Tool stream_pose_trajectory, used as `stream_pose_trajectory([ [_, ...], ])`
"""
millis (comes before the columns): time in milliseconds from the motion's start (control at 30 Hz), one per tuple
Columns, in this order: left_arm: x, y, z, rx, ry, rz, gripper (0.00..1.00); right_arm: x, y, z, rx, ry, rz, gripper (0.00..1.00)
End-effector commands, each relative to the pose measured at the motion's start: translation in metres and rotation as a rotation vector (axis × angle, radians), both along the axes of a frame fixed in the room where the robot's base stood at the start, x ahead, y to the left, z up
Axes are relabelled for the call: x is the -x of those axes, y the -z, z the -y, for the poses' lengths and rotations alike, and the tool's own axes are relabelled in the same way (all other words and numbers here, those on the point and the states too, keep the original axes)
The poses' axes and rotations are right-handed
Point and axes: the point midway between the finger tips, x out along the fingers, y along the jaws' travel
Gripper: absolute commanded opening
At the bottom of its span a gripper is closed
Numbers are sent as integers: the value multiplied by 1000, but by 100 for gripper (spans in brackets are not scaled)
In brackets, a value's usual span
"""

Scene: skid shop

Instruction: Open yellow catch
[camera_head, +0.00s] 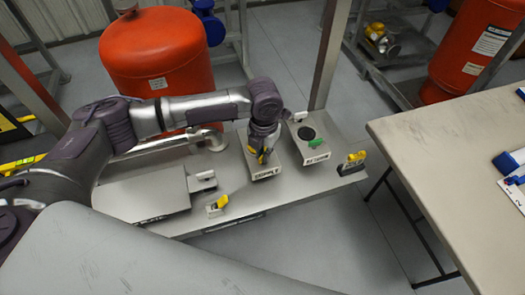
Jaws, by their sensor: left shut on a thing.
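My left arm reaches in from the left across the skid. Its gripper (263,149) points down over a grey box (268,173) with a black-lettered label on its front. The gripper is shut on a yellow catch (262,157) on top of this box. The fingers hide most of the catch, so its exact position is unclear. My right gripper is not in view.
A second labelled box (313,150) with a green part stands just right. Other yellow handles are at the skid's right end (354,159) and front edge (222,201). A red tank (155,60) stands behind my arm. A table (450,150) is at right.

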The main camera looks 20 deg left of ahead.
Motion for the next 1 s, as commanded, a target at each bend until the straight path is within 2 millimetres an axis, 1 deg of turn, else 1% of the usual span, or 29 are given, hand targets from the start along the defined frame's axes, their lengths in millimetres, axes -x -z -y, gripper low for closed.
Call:
stream_pose_trajectory([
  [67, 2, 0, 1, 1, 36, -5, 0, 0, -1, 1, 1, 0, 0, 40],
  [333, 2, 0, 1, 1, 54, -5, 0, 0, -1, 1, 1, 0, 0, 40],
  [500, 3, 0, 0, 0, 246, -6, 0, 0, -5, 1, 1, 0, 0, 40],
  [600, 3, 1, 1, 1, 324, -8, 0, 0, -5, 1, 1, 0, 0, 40],
  [900, 3, 1, 0, 1, 346, -9, 0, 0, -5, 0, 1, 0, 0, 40],
  [967, 3, 1, 0, 1, 385, -9, 0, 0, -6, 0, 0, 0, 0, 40],
  [1000, 3, 1, 0, 2, 433, -9, 0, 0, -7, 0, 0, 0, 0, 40],
])
